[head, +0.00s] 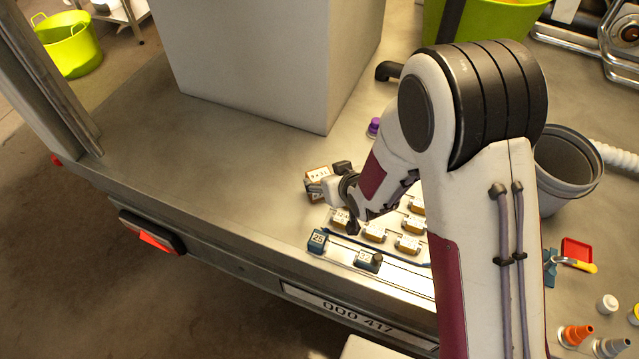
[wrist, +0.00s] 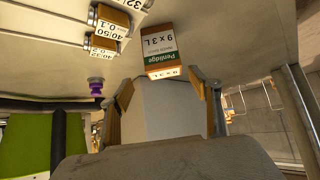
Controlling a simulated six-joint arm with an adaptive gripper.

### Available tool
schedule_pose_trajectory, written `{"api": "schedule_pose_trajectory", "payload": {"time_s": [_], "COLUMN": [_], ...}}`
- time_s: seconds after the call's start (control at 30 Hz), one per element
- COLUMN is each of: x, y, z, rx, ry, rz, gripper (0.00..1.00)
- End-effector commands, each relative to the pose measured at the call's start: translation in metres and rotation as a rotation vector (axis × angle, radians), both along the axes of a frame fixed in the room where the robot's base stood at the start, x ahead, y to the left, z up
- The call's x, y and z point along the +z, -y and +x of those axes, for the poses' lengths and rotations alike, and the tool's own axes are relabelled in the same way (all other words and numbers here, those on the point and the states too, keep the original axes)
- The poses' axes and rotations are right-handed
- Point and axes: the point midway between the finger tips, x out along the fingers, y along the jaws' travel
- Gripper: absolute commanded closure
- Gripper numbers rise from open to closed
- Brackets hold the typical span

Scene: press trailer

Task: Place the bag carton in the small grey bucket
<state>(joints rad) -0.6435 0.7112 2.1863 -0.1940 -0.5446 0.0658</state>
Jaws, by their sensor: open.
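The bag carton, a small brown box with white and green labels, lies on the metal trailer bed in the head view (head: 318,174). In the wrist view the carton (wrist: 160,48) shows "Penridge 9x3L" and sits just beyond my fingertips, roughly centred between them. My gripper (head: 343,190) is open and low over the bed, at the carton's right side in the head view. In the wrist view my gripper (wrist: 162,82) has its two fingers spread with nothing held between them. The small grey bucket (head: 549,192) stands right of my arm, open at the top and partly hidden by it.
Several small labelled boxes (head: 374,234) stand in rows to the right and front of the carton, near the gripper. A large pale block (head: 255,60) rises behind. A purple object (head: 374,127) stands near it. Cones and tools lie at the right. The bed left of the carton is clear.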

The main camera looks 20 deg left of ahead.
Motion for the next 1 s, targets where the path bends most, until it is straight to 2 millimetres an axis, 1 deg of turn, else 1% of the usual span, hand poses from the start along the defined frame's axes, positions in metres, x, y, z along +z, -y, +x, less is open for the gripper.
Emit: {"api": "schedule_pose_trajectory", "payload": {"time_s": [0.27, 0.37, 0.6, 0.73, 1.0], "x": [-0.003, -0.007, -0.024, -0.032, -0.039], "y": [-0.002, -0.005, -0.019, -0.025, -0.030], "z": [0.001, 0.002, 0.008, 0.014, 0.019], "rx": [0.000, 0.000, 0.001, 0.001, 0.000], "ry": [0.000, 0.000, -0.001, -0.001, -0.001], "rz": [0.000, 0.000, -0.001, -0.001, -0.001], "gripper": [0.38, 0.38, 0.38, 0.38, 0.38]}}
